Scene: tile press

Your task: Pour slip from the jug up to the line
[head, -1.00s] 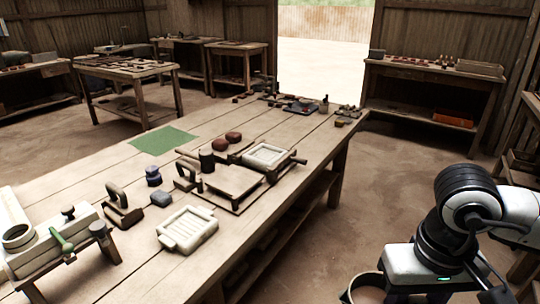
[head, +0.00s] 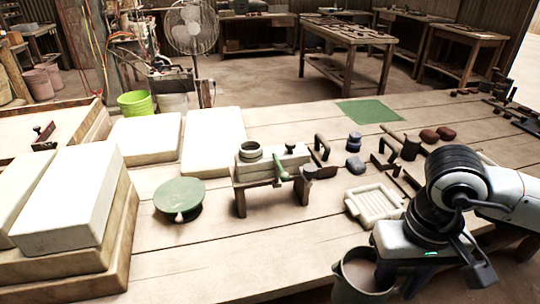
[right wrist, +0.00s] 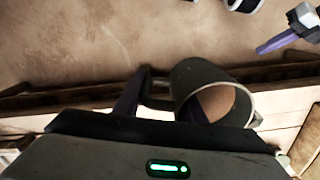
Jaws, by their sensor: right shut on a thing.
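The grey jug (head: 352,284) is at the lower right of the head view, upright or nearly so, with brown slip (head: 362,270) inside. My right gripper (head: 408,284) is shut on the jug, at its handle side; the jug also shows in the right wrist view (right wrist: 195,80). A pale mould block (head: 285,160) with a round collar (head: 250,151) on top and a green handle (head: 282,166) sits on a small wooden stand, left of the jug and farther back. I cannot make out a fill line. A pale gripper with a purple finger, seemingly my left (right wrist: 285,38), shows at the wrist view's upper right.
A green round turntable (head: 180,196), white slabs (head: 75,195) and a green mat (head: 368,111) are also on the bench. The front middle of the bench is clear.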

